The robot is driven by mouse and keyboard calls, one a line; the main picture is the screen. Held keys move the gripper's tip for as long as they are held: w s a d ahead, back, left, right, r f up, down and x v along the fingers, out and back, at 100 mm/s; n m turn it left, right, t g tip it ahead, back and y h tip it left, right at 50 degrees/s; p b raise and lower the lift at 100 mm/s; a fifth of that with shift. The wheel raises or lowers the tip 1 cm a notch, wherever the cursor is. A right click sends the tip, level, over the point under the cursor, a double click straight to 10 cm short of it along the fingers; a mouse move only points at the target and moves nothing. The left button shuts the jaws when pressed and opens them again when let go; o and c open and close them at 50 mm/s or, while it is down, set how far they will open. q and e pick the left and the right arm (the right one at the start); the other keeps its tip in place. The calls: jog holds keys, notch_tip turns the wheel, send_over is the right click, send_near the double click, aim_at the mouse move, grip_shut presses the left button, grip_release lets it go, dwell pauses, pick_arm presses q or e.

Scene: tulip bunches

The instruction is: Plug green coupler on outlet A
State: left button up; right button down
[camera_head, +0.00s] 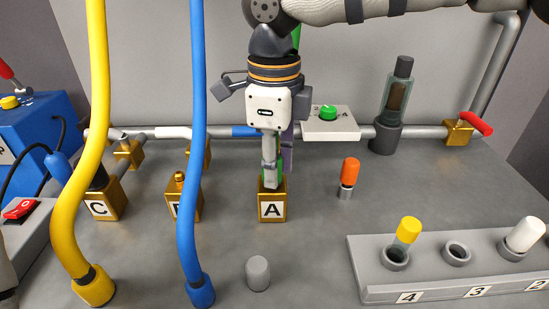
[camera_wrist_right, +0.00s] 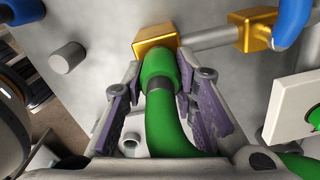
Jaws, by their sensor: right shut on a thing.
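Outlet A is a golden block (camera_head: 281,200) with a white "A" label, in the middle of the head view. In the right wrist view, a golden block (camera_wrist_right: 155,44) lies just ahead of the green coupler (camera_wrist_right: 157,68). The coupler's front end meets this block, and its green hose (camera_wrist_right: 165,128) curves back towards me. My right gripper (camera_head: 272,175) is above outlet A, pointing down. In the right wrist view its purple-padded fingers (camera_wrist_right: 160,92) are on both sides of the coupler, shut on it. The outlet's nozzle is hidden, so I cannot tell how deep the coupler sits. My left gripper is not in view.
A yellow hose (camera_head: 96,130) and a blue hose (camera_head: 196,130) hang in front, left of outlet A. Outlet C (camera_head: 107,198) stands further left. An orange-capped piece (camera_head: 350,172) and a numbered rack (camera_head: 375,288) are at right. A grey peg (camera_head: 258,273) stands in front.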

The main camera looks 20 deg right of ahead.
jog(key=shift+f, duration=0.2)
jog(key=c, duration=1.2)
grip_release()
jog(key=shift+r, duration=2.5)
